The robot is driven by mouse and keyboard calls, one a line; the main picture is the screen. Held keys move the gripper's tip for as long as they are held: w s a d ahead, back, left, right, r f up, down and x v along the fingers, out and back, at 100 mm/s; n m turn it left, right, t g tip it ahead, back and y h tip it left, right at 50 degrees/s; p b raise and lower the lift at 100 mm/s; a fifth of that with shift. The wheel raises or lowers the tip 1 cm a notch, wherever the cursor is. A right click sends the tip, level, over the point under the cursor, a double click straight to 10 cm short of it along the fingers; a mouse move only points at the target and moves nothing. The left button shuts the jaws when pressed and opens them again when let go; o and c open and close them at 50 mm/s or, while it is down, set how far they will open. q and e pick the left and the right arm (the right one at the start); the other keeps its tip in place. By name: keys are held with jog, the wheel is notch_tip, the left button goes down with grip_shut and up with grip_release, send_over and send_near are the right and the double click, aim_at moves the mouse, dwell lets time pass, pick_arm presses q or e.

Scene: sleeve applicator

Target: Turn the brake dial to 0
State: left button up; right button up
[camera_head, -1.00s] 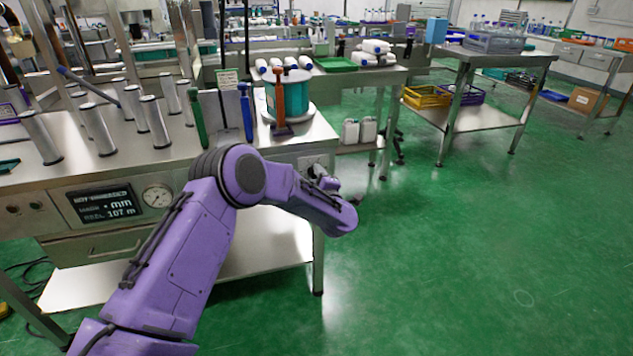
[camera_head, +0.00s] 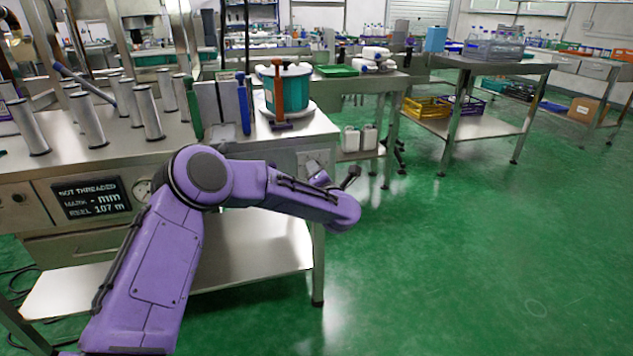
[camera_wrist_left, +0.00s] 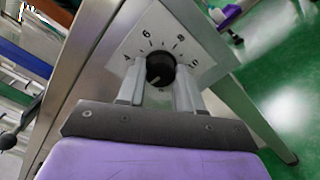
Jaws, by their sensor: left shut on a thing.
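The brake dial (camera_wrist_left: 160,68) is a round black knob on a pale square plate (camera_wrist_left: 160,33) in the left wrist view. The numbers 4, 6 and 8 show around its upper side, and the lower part of the scale is hidden by my fingers. A light mark on the knob seems to point down and left in that view. My left gripper (camera_wrist_left: 160,84) is shut on the knob, one finger on each side. In the head view my left gripper (camera_head: 318,172) is small at the bench's right end, and the dial is not clear there. My right gripper is not in view.
The steel bench (camera_head: 235,147) carries upright metal rollers (camera_head: 88,120), a teal reel (camera_head: 292,88) and an orange-handled tool (camera_head: 278,95). Its front display (camera_head: 92,198) reads "NOT THREADED". Green floor (camera_head: 450,250) is open to the right.

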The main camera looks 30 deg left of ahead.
pick_arm(q)
jog(key=shift+f+n+b, duration=0.15)
jog(key=shift+n+b, duration=5.05)
jog(key=shift+b, duration=0.6)
jog(key=o, duration=1)
jog(key=shift+o, duration=0.2)
jog(key=p+v, duration=0.1)
jog(key=v, duration=0.9)
jog(key=shift+s+d+p, duration=0.2)
jog(key=shift+s+p, duration=0.05)
jog(key=shift+p, duration=0.15)
